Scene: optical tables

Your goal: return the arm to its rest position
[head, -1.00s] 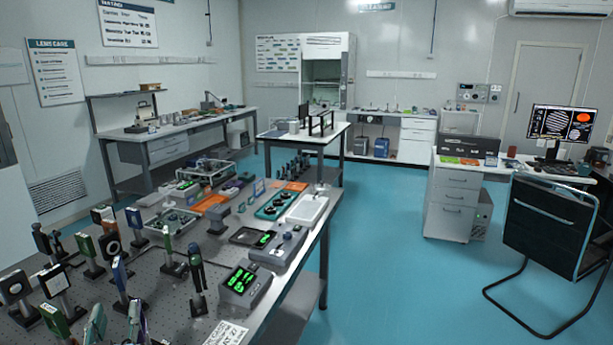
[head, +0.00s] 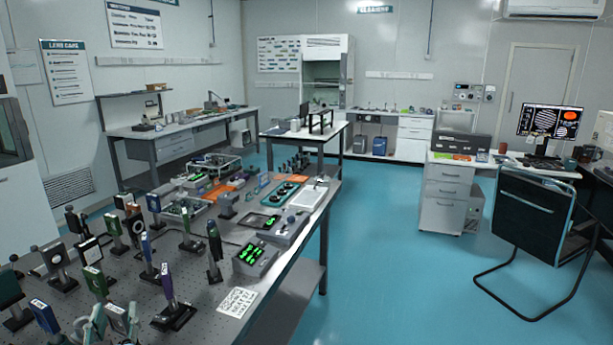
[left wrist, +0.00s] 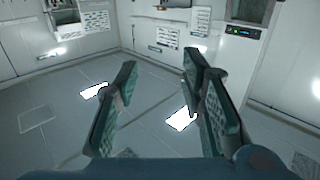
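My left gripper (left wrist: 157,78) shows in the left wrist view with its two teal-padded fingers well apart and nothing between them. In the head view, what look like its teal fingertips (head: 108,321) show at the bottom left edge, in front of the optics on the near table. The rest of my left arm is out of the picture. My right gripper shows in neither view.
The near optical table (head: 215,312) carries several post-mounted optics, a box with green digits (head: 254,259) and a printed card (head: 238,302). A chair (head: 540,215) stands at right. The blue floor (head: 395,270) between is clear.

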